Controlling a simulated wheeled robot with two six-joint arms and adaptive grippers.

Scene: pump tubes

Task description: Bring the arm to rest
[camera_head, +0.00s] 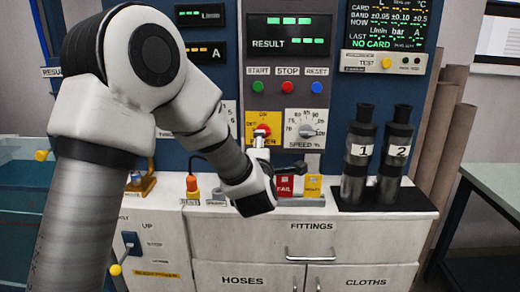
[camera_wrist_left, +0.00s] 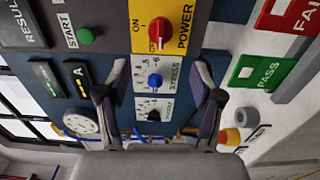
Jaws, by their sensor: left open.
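My left arm comes in from the left in the head view. Its gripper (camera_head: 275,156) is in front of the control panel, below the red POWER knob (camera_head: 262,131). In the left wrist view the gripper (camera_wrist_left: 160,72) is open, with its two fingers spread and nothing between them. The red POWER knob (camera_wrist_left: 159,31) on its yellow plate, the blue BYPASS knob (camera_wrist_left: 155,80) and a black knob (camera_wrist_left: 154,115) appear beyond and between the fingers. I cannot tell whether a finger touches the panel. My right gripper is not in view.
Two dark cylinders, marked 1 (camera_head: 356,160) and 2 (camera_head: 394,160), stand on a black base on the white cabinet (camera_head: 240,245). The red FAIL (camera_head: 284,187) and yellow bins are close to my gripper. A table (camera_head: 490,175) stands at right.

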